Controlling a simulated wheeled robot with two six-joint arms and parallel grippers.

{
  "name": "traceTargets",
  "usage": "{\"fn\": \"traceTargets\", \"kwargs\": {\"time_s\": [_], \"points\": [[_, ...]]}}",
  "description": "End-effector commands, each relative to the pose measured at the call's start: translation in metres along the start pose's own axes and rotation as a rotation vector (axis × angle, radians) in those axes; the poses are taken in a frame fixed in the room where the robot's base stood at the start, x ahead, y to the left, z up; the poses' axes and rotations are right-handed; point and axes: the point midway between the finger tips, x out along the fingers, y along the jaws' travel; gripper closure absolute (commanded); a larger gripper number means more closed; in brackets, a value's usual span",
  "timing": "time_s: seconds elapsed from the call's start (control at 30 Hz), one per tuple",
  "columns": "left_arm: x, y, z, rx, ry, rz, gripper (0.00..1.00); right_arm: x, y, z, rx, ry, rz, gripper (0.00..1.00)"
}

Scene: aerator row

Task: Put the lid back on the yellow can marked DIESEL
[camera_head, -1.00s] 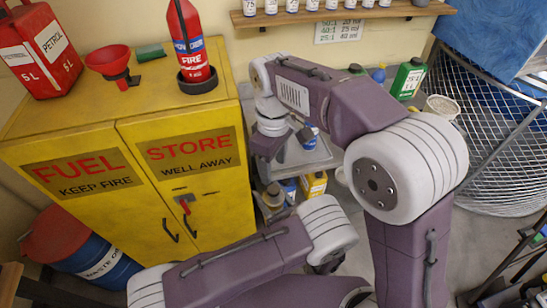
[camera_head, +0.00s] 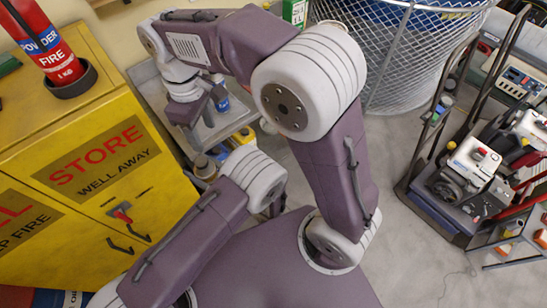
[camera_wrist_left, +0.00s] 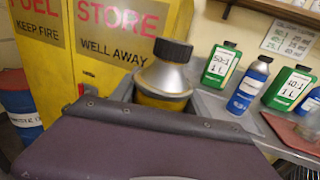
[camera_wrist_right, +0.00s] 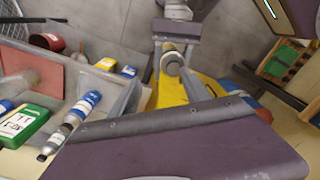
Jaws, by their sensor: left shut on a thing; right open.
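In the left wrist view, a can with a yellow body, metallic sloping shoulder and dark screw-type lid (camera_wrist_left: 172,50) stands upright. The lid appears seated on the can (camera_wrist_left: 163,82). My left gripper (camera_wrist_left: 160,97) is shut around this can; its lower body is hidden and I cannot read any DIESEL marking. The right wrist view shows my left gripper (camera_wrist_right: 174,48) at the can, with a round top facing up. My right gripper (camera_head: 203,112) is open and empty above the cart side, a little apart from the can.
A grey cart (camera_head: 232,122) holds green bottles (camera_wrist_left: 221,64) and a blue bottle (camera_wrist_left: 249,86). A yellow FUEL STORE cabinet (camera_head: 150,190) stands close on the left. A wire basket (camera_head: 395,60) and a loaded hand truck (camera_head: 440,205) are right. Floor between is clear.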

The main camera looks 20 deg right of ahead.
Motion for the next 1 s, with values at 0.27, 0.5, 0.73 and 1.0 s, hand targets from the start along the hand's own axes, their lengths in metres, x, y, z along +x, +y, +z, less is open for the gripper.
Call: {"fn": "traceTargets", "kwargs": {"time_s": [0.27,0.5,0.73,1.0], "points": [[0.000,0.000,0.000,0.000,0.000,0.000,1.00,0.087,0.042,0.118,0.592,0.051,0.016,0.44],[0.000,0.000,0.000,0.000,0.000,0.000,1.00,0.126,0.031,0.186,0.900,0.084,0.034,0.44],[0.000,0.000,0.000,0.000,0.000,0.000,1.00,0.132,0.026,0.197,0.951,0.091,0.038,0.44],[0.000,0.000,0.000,0.000,-0.001,0.000,1.00,0.132,0.026,0.197,0.948,0.090,0.037,0.44]]}}
